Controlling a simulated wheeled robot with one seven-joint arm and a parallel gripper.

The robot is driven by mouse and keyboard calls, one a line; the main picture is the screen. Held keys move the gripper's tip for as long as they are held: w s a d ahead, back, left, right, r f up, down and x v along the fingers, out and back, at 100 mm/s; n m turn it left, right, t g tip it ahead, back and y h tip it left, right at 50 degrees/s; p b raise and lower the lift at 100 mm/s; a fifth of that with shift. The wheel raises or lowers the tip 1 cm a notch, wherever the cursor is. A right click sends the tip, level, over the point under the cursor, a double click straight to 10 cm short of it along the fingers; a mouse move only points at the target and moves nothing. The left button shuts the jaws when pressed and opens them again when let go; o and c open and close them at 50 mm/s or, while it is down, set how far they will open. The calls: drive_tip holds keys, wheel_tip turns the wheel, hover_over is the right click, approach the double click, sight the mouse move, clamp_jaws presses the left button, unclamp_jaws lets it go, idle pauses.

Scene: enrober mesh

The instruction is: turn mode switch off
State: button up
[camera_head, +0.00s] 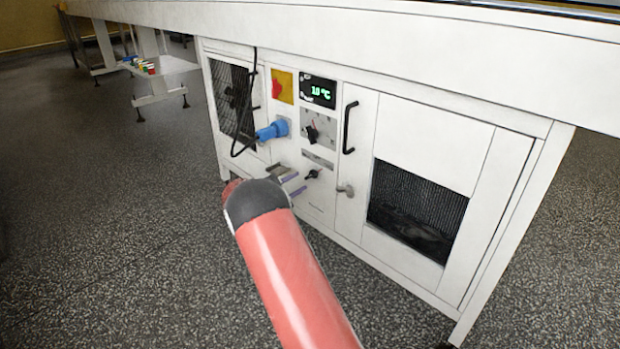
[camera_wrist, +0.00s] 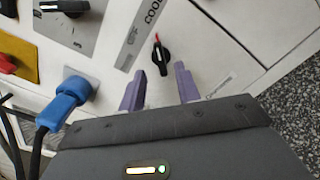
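A small black rotary switch (camera_head: 312,174) sits low on the white control panel, below a grey label strip. In the wrist view this switch (camera_wrist: 162,58) has a red mark at its upper end and stands nearly upright in the picture. My gripper (camera_head: 298,183) is in front of the panel, just left of the switch in the head view. In the wrist view the purple fingers of my gripper (camera_wrist: 160,73) are open, with the switch beyond and between their tips. No contact shows. The panel lettering is only partly readable, so I cannot confirm which switch is the mode switch.
A larger black knob (camera_head: 312,131) sits on a grey plate under the green display (camera_head: 318,91). A blue plug (camera_head: 271,131) with a black cable is to the left, below a red-and-yellow switch (camera_head: 282,87). A black door handle (camera_head: 349,127) and grey latch (camera_head: 345,190) are to the right.

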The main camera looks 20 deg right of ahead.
sight(309, 176)
drive_tip(key=x, duration=0.5)
drive_tip(key=shift+d, duration=0.1)
